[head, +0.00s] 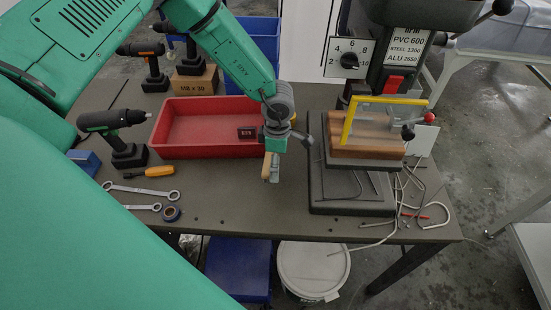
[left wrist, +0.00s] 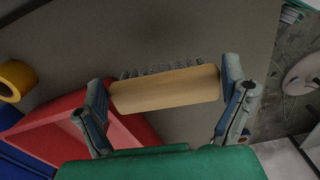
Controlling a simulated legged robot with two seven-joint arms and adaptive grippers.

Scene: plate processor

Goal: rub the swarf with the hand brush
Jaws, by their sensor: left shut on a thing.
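My left gripper (head: 273,150) is above the workbench, just right of the red bin. It is shut on the hand brush (head: 269,169), a light wooden block seen nearly edge-on in the head view. In the left wrist view the brush (left wrist: 165,92) lies between the two fingers, with a row of dark bristles along its far side. Whether the bristles touch the bench is hard to tell. Thin pale curled strands (head: 399,205), possibly swarf, lie right of the drill press base. A few tiny dark specks lie on the bench; I cannot tell what they are. My right gripper is not in view.
The red bin (head: 181,150) is left of the gripper. The drill press base (head: 345,208) stands to the right, under a wooden block (head: 368,145) and a yellow frame. Cordless drills, wrenches (head: 142,190) and an orange screwdriver (head: 148,172) lie left. The bench's front middle is mostly clear.

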